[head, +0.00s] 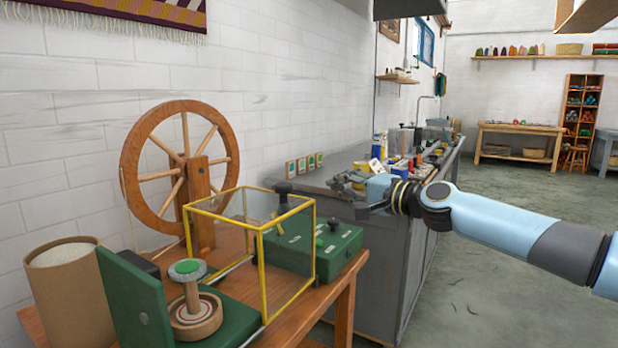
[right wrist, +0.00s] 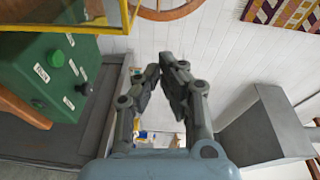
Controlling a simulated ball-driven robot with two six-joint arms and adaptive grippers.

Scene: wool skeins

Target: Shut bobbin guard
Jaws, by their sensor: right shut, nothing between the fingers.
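The bobbin guard (head: 262,229), a clear box with a yellow frame, stands on the wooden bench to the right of the bobbin spindle (head: 190,290). The spindle, with its wooden spool, stands on a green base and is outside the frame. Part of the yellow frame shows in the right wrist view (right wrist: 132,8). My right gripper (head: 362,207) is to the right of the guard, apart from it, near the grey counter. In the right wrist view its fingers (right wrist: 166,70) meet at the tips and hold nothing. My left gripper is out of view.
A green control box (head: 315,245) with buttons and black knobs sits behind and right of the guard. A wooden wheel (head: 134,180) stands behind, and a brown drum (head: 70,300) at left. The grey counter (head: 385,255) holds clutter. Open floor lies right.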

